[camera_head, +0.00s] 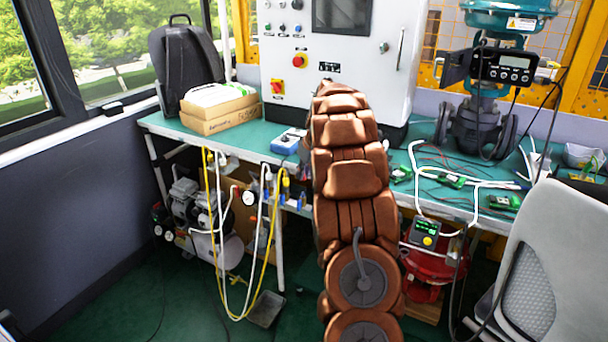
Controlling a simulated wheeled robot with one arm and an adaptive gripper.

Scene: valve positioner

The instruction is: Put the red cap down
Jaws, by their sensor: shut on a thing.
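I cannot make out a red cap in this view. My brown segmented arm rises through the middle of the picture and reaches toward the white control cabinet (280,100). My gripper is not visible; its fingers and anything between them are hidden beyond the far end of the arm. The green-topped workbench (420,210) runs across the view behind and beside my arm.
A valve with a positioner (507,66) stands on the bench at right, near loose circuit boards (451,181) and cables. Boxes (218,110) and a black backpack (187,60) sit at left. A grey chair (560,255) fills the lower right. Hoses (216,235) hang below the bench.

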